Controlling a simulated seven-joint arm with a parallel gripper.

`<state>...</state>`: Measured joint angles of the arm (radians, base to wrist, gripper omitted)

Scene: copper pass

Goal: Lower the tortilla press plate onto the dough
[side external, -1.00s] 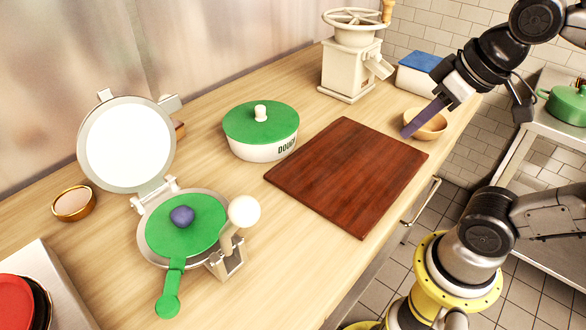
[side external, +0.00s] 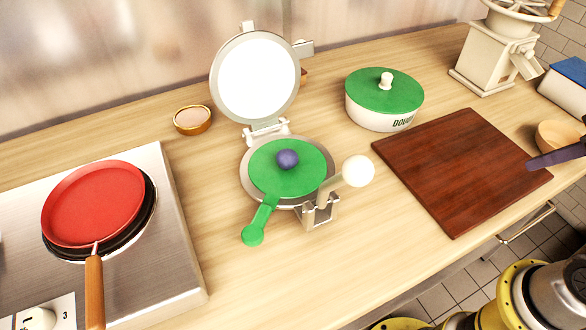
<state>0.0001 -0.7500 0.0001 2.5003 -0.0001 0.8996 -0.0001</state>
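The tortilla press stands open. Its round upper plate (side external: 255,82), with a white inner face, is tilted up at the back hinge. A small purple dough ball (side external: 287,158) sits on the green disc (side external: 270,178) over the grey press base (side external: 247,162). A green handle (side external: 253,233) sticks out at the front, and a lever with a white knob (side external: 358,171) stands at the right. Only a long purple piece at the end of my gripper (side external: 555,157) shows at the right edge, over the board's far corner, away from the press. The gripper body is out of frame, so its opening is hidden.
A red pan (side external: 94,204) sits on the steel stove (side external: 175,240) at left. A small bowl (side external: 192,120) is behind. A green-lidded dough pot (side external: 384,92) and a brown board (side external: 462,172) lie to the right, with a grinder (side external: 497,55) beyond. Counter before the press is clear.

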